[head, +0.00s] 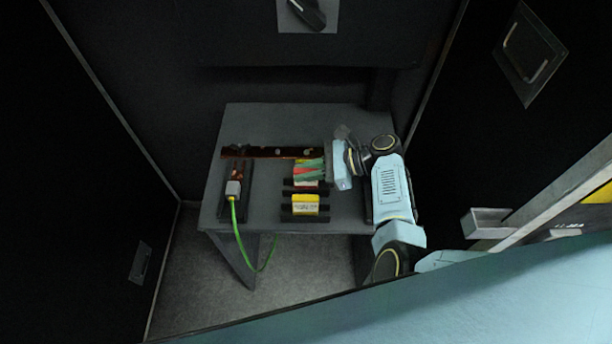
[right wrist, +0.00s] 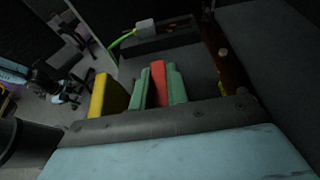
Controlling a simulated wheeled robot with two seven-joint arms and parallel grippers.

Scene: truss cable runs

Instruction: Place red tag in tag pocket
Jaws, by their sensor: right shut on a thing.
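The red tag (right wrist: 158,82) shows between the two green fingers of my right gripper (right wrist: 159,88) in the right wrist view. In the head view the right gripper (head: 309,169) is over the rear black holder on the table, with red showing between its fingers. It is shut on the red tag. Yellow and pale patches show around the fingers there; whether the tag touches the holder is hidden. A small grey open-topped box (head: 486,223), possibly the tag pocket, is at the right. My left gripper is not in view.
A yellow tag (head: 305,204) sits in the front black holder on the grey table (head: 345,215). A copper-brown bar (head: 262,152) lies along the back. A grey connector (head: 233,189) with a green cable (head: 238,235) is at the left. Dark panels stand on both sides.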

